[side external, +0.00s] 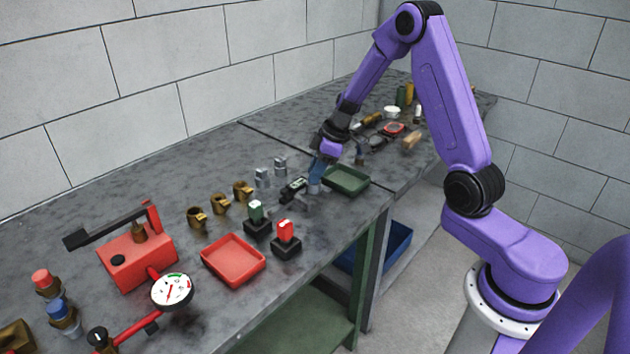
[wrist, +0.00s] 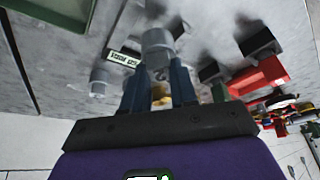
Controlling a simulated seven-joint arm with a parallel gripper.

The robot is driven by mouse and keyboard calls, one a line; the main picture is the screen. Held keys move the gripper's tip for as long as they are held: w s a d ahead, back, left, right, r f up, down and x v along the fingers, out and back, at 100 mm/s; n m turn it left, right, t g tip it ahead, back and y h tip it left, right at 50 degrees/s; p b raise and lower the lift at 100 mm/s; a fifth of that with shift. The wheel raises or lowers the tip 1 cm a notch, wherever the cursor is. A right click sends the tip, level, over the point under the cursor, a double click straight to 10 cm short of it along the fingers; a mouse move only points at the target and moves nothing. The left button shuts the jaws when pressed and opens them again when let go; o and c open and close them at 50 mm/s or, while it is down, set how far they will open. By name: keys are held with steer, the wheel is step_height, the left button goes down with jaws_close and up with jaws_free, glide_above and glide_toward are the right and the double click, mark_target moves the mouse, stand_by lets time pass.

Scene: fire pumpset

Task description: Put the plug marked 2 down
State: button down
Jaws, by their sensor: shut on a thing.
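My gripper (side external: 320,172) points down over the bench, beside the green tray. It is shut on a grey cylindrical plug (side external: 314,187). In the wrist view the plug (wrist: 157,48) sits between the two blue fingertips (wrist: 158,72). No number can be read on it, so I cannot tell whether it is the one marked 2. The plug is low, at or just above the bench top; I cannot tell whether it touches. Two similar grey pieces stand to the left, one nearer (side external: 263,178) and one farther (side external: 280,166).
A green tray (side external: 362,188) lies right of my gripper, and a small labelled block (side external: 293,188) is close on its left. Several brass fittings (side external: 219,204), a green-topped block (side external: 257,215), a red-topped block (side external: 286,237) and a red tray (side external: 256,262) stand nearer the camera.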

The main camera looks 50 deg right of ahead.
steer(key=shift+w+f, duration=0.2)
steer(key=shift+f, duration=1.55)
steer(key=c, duration=0.9)
jaws_free()
steer(key=shift+f, duration=0.15)
